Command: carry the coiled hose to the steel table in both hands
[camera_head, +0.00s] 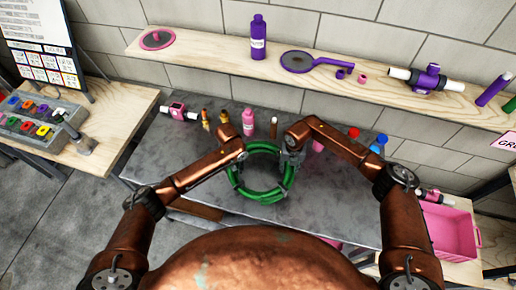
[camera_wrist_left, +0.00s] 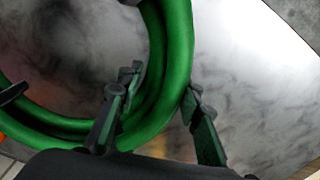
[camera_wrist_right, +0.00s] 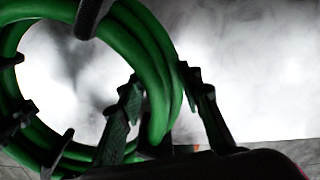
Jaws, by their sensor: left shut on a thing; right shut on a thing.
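The coiled green hose (camera_head: 260,195) is a ring of several loops over the steel table (camera_head: 330,215). I cannot tell whether it touches the table top. My left gripper (camera_head: 236,160) is at the coil's left side, and in the left wrist view its fingers (camera_wrist_left: 155,105) straddle the green hose (camera_wrist_left: 175,50). My right gripper (camera_head: 288,163) is at the coil's right side, and in the right wrist view its fingers (camera_wrist_right: 165,95) straddle the hose (camera_wrist_right: 140,40). Both are shut on the coil.
Small bottles and fittings, including a pink bottle (camera_head: 248,121), stand along the table's back. A wooden shelf (camera_head: 210,52) runs above, carrying a purple bottle (camera_head: 258,38). A pink crate (camera_head: 450,231) is at right. A wooden bench (camera_head: 110,125) stands at left.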

